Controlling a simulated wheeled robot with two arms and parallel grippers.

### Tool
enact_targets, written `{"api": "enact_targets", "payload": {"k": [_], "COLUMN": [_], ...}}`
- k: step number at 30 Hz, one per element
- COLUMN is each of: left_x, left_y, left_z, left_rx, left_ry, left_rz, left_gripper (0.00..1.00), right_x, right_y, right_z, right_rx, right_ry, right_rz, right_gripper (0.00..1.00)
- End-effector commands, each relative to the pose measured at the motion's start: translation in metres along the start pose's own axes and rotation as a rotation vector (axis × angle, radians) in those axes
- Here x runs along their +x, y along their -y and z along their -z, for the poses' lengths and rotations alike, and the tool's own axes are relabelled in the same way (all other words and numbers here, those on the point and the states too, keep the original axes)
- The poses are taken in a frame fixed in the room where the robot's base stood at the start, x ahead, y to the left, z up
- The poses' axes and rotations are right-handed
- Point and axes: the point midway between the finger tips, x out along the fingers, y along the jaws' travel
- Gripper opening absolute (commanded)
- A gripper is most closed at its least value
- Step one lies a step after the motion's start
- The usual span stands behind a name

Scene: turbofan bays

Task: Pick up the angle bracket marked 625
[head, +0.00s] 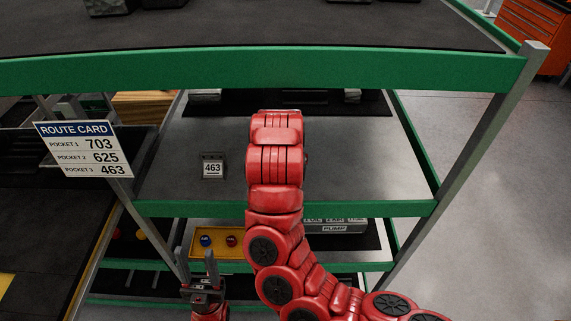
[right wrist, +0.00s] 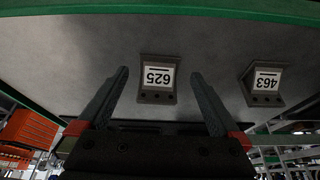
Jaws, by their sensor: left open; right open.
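The angle bracket marked 625 (right wrist: 157,80) is a small grey bracket with a white label, upside down in the right wrist view. It stands on a dark grey shelf (head: 180,140). My right gripper (right wrist: 159,73) is open, its fingers to either side of the 625 bracket in that picture, with gaps on both sides. I cannot tell whether the fingertips reach around it. In the head view my red right arm hides this bracket and the right gripper. A similar bracket marked 463 (head: 213,167) stands beside it, also in the right wrist view (right wrist: 265,83). My left gripper (head: 205,262) is open and empty, low down.
The green-edged upper shelf (head: 270,68) overhangs at the back. A route card (head: 84,149) listing 703, 625 and 463 hangs at left. A lower shelf holds a yellow tray (head: 220,253) and a grey part labelled PUMP (head: 335,228). Floor at right is clear.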

Motion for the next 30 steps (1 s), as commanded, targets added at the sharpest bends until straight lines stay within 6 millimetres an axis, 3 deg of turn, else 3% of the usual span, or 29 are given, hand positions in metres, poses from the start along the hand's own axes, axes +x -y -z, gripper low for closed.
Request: {"api": "enact_targets", "payload": {"k": [9, 16, 24, 30], "left_x": [0.004, 0.011, 0.032, 0.030], "left_y": [0.000, 0.001, 0.002, 0.002], "left_z": [0.001, 0.002, 0.005, 0.005], "left_rx": [0.000, 0.000, 0.000, 0.000], "left_ry": [0.000, 0.000, 0.000, 0.000], "left_rz": [0.000, 0.000, 0.000, 0.000], "left_gripper": [0.50, 0.50, 0.50, 0.50], "right_x": [0.013, 0.022, 0.060, 0.066], "right_y": [-0.001, -0.001, -0.001, 0.000], "right_z": [0.034, 0.037, 0.036, 0.036], "right_rx": [-0.001, 0.001, 0.000, 0.001], "right_ry": [-0.001, 0.002, 0.004, 0.000], "right_rz": [-0.003, -0.002, -0.001, 0.002], "right_gripper": [1.00, 1.00, 1.00, 1.00]}}
